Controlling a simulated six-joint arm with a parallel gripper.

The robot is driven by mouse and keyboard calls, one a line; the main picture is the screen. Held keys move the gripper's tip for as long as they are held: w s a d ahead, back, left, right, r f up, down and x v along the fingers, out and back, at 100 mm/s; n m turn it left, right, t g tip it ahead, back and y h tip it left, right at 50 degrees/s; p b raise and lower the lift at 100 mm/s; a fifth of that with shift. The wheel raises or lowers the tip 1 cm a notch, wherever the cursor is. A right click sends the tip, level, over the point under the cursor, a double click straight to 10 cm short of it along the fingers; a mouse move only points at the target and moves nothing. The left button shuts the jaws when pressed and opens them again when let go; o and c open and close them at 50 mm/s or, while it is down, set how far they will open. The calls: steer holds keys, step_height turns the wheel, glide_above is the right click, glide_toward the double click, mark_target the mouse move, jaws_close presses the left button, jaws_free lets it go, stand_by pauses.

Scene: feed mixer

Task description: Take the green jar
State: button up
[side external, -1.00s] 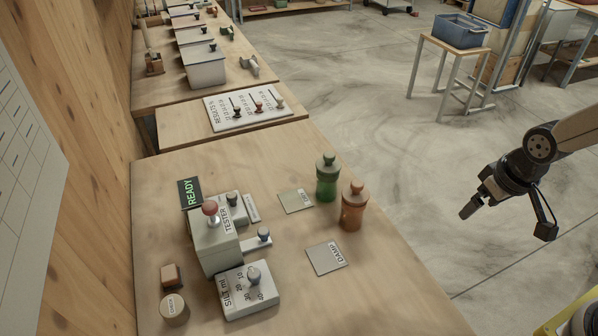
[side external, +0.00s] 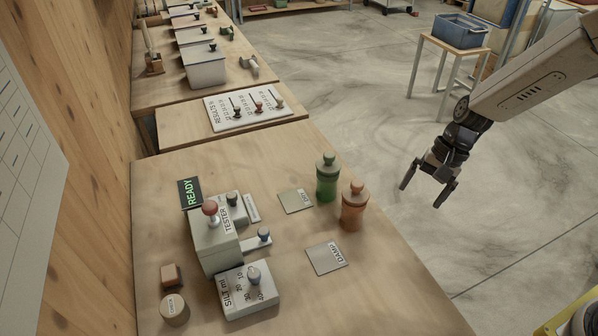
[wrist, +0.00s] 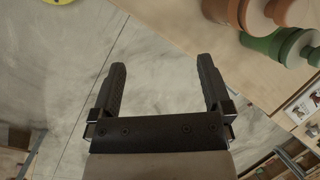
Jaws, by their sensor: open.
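The green jar (side external: 327,178) stands upright near the right edge of the workbench, with a knobbed lid. It also shows at the top right of the wrist view (wrist: 276,46). An orange-brown jar (side external: 354,206) stands close beside it, nearer the side camera, and shows in the wrist view (wrist: 240,12) at the top edge. My gripper (side external: 421,197) is open and empty, to the right of both jars and beyond the bench edge. In the wrist view its two fingers (wrist: 162,78) are spread over the floor, with nothing between them.
The bench holds a tester box (side external: 215,245), a silt dial block (side external: 247,290), a DRY plate (side external: 295,201) and a DAMP plate (side external: 326,258). A results board (side external: 245,108) lies farther back. The floor right of the bench is clear around my gripper.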

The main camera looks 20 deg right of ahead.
mark_target(328, 183)
steer(key=w+a+f+m+y, duration=0.1)
steer(key=w+m, duration=0.1)
steer(key=w+a+f+m+y, duration=0.1)
steer(key=w+y, duration=0.1)
steer(key=w, duration=0.1)
steer(key=w+a+f+m+y, duration=0.1)
steer(key=w+a+m, duration=0.1)
steer(key=w, duration=0.1)
steer(key=shift+w+f+m, duration=0.1)
steer(key=shift+f+m, duration=0.1)
steer(key=shift+m, duration=0.1)
steer(key=w+m+y, duration=0.1)
steer(key=w, duration=0.1)
steer(key=w+a+f+m+t+y, duration=0.1)
steer(key=w+m, duration=0.1)
steer(key=w+f+m+t+y, duration=0.1)
steer(key=w+y, duration=0.1)
steer(key=shift+w+a+f, duration=0.15)
steer(key=shift+w+a, duration=0.15)
steer(key=shift+w+f+m+t+y, duration=0.1)
steer(key=shift+w+m+t+y, duration=0.3)
steer(key=shift+w+m+y, duration=0.15)
steer(key=shift+a, duration=0.15)
steer(key=shift+x, duration=1.25)
steer(key=shift+f, duration=0.1)
steer(key=shift+x, duration=2.5)
steer(key=shift+f, duration=0.1)
steer(key=shift+c, duration=0.2)
